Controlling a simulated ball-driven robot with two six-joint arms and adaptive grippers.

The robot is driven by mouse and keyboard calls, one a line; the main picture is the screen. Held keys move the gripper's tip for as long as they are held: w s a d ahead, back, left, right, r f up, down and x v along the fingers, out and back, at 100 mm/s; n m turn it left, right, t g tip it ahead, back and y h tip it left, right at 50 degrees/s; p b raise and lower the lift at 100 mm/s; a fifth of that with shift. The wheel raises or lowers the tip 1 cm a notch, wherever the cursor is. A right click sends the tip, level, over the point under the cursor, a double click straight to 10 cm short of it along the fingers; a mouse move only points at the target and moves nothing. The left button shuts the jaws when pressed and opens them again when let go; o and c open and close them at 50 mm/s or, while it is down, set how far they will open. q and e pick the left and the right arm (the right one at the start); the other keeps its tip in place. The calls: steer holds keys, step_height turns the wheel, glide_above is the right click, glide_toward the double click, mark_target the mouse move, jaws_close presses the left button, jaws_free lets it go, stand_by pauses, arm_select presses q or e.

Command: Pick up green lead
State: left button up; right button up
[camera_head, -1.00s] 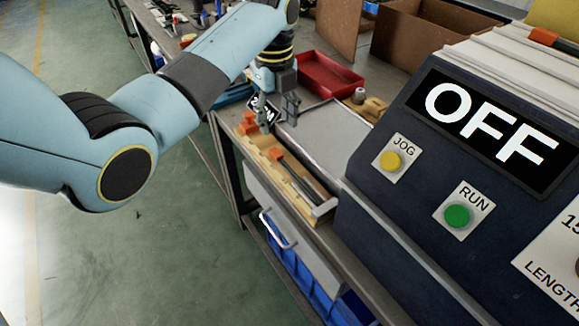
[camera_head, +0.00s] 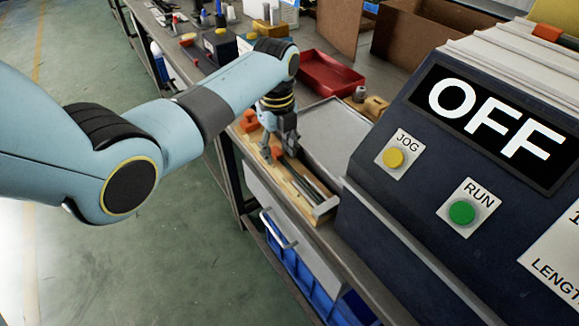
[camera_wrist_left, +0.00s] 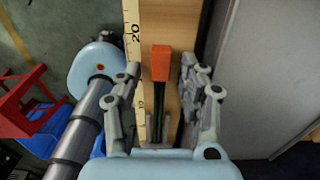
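An orange block (camera_wrist_left: 160,62) shows in the left wrist view, with thin dark strands below it. One strand looks dark green and is probably the green lead (camera_wrist_left: 156,112). They lie along a wooden board (camera_wrist_left: 184,25) with a ruler scale. In the head view the orange block (camera_head: 277,153) sits on the board (camera_head: 293,184), the dark strands beside it. My left gripper (camera_wrist_left: 160,68) is open, with its fingers on either side of the block and clear space beside each. In the head view the left gripper (camera_head: 280,152) hangs low over the board. My right gripper is not in view.
A dark machine with an OFF display (camera_head: 497,120) stands close on the right. A grey metal tray (camera_head: 335,130) lies beside the board. A red bin (camera_head: 330,73) and another orange piece (camera_head: 249,119) are behind. Blue bins (camera_head: 300,265) are below the bench.

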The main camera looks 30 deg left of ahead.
arm_select(q)
jaws_close()
